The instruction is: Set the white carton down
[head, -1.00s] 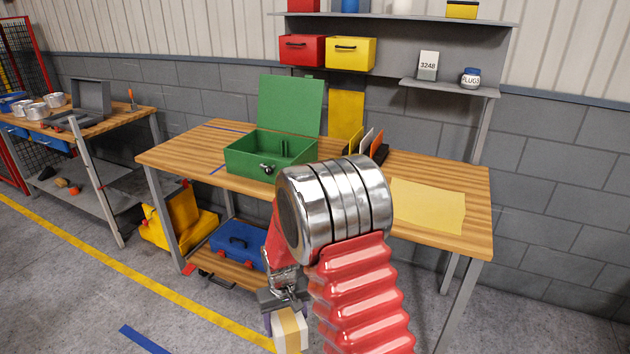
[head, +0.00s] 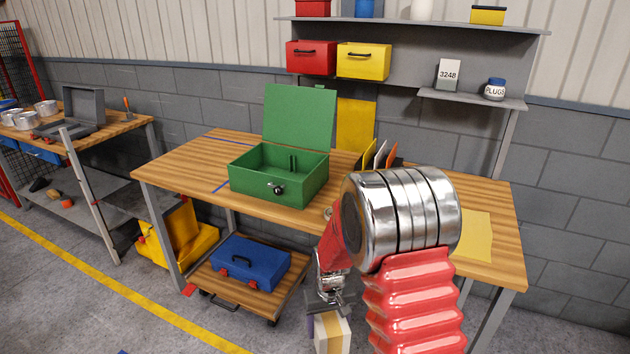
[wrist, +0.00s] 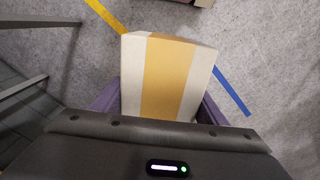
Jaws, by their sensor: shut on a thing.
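The white carton (head: 339,333) has a wide tan band down its middle. My gripper (head: 322,318) is shut on it and holds it low in front of the workbench, near the bottom edge of the head view. In the wrist view the carton (wrist: 132,75) sits between the two purple fingers of my gripper (wrist: 158,100), with bare floor around it. The carton's lower end is cut off in the head view. I cannot tell its height above the floor.
A wooden workbench (head: 180,172) holds an open green box (head: 255,190) and a yellow sheet (head: 476,237). Under it, a low wheeled board (head: 215,285) carries a blue toolbox (head: 250,262). A yellow case (head: 180,240) stands left. Grey floor lies open in front.

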